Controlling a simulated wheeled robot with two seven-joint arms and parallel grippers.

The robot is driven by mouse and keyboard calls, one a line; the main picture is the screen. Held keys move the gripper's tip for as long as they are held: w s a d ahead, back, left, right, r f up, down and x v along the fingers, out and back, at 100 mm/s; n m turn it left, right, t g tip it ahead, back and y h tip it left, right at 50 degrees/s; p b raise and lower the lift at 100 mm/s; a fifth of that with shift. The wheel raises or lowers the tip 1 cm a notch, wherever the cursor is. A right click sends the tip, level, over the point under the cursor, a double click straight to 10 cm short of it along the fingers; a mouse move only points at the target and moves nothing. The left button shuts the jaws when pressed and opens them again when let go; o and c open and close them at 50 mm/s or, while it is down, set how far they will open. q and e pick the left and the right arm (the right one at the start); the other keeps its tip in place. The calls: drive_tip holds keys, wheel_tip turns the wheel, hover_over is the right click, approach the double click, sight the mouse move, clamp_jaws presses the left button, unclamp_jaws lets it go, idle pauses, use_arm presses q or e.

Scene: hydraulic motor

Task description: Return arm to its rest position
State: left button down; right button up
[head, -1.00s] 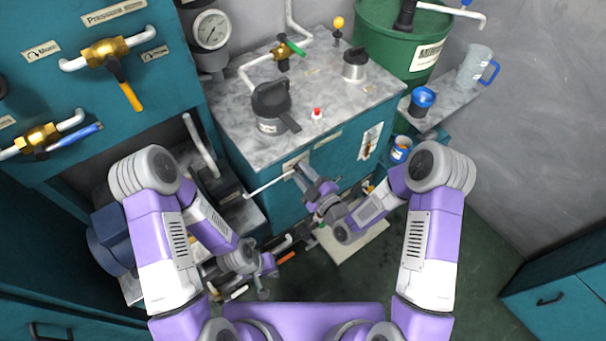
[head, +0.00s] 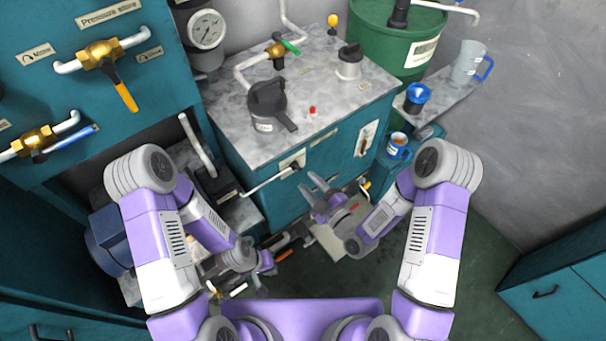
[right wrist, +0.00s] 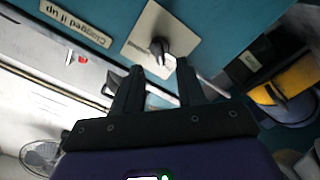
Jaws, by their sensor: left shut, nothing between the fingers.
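My right gripper (head: 318,182) is open and empty in front of the teal cabinet (head: 325,152). In the right wrist view, its two dark fingers (right wrist: 158,68) stand apart, with nothing held between them. A dark lever pivot on a beige plate (right wrist: 152,30) shows beyond the fingertips. In the head view, the pale lever (head: 268,182) runs down to the left from that plate, and the gripper appears apart from it. My left gripper (head: 262,287) is low at the left, shut and empty; its fingertips are small in the picture.
Floor at the lower right is clear.

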drive_tip(key=shift+v, duration=1.15)
drive_tip(key=s+d+f+m+g+h+p, duration=0.35)
drive_tip(key=f+m+g, duration=0.25)
drive_tip(key=f+m, duration=0.25)
drive_tip(key=s+d+f+m+g+h, duration=0.1)
drive_tip(key=s+f+m+g, duration=0.1)
drive_tip(key=s+m+g, duration=0.2)
drive_tip(key=s+f+m+g+h+p, duration=0.1)
drive_tip(key=s+f+m+g+h, duration=0.1)
drive_tip(key=s+m, duration=0.4)
drive_tip(key=s+f+g, duration=0.1)
drive_tip(key=s+g, duration=0.1)
drive_tip(key=s, duration=0.1)
drive_tip(key=shift+s+d+m, duration=0.15)
drive_tip(key=shift+d+m, duration=0.2)
drive_tip(key=shift+d, duration=0.05)
drive_tip(key=shift+o, duration=0.3)
drive_tip(key=shift+f, duration=0.15)
